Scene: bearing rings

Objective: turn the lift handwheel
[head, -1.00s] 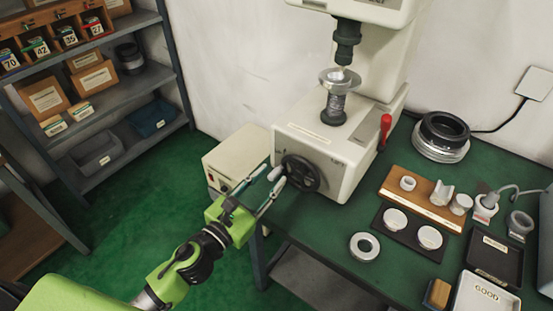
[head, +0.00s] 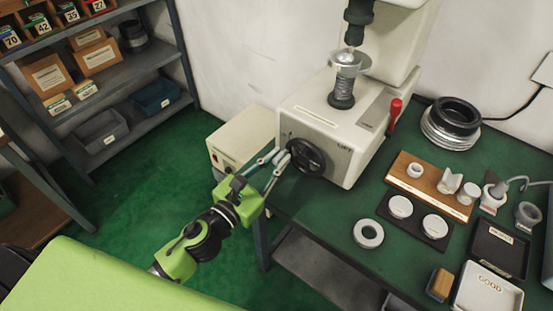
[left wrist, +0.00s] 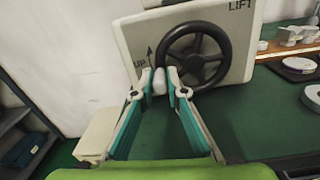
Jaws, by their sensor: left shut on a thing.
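The lift handwheel (head: 306,157) is a black spoked wheel on the front of the white machine base, and it also shows in the left wrist view (left wrist: 222,62), with "LIFT" and an "UP" arrow beside it. A white handle knob (left wrist: 160,82) sits at the wheel's lower left rim. My left gripper (head: 278,160), green with teal fingers, reaches the wheel's left side. In the left wrist view its fingertips (left wrist: 160,88) are shut on the knob, one on each side. The fingertips partly hide the knob. My right gripper is in neither view.
The machine (head: 338,128) stands on a green table (head: 325,215), with a red lever (head: 394,113) at its right. A beige box (head: 241,137) is just behind my left gripper. A loose ring (head: 368,233) and trays lie to the right. Shelves (head: 120,85) stand at the left.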

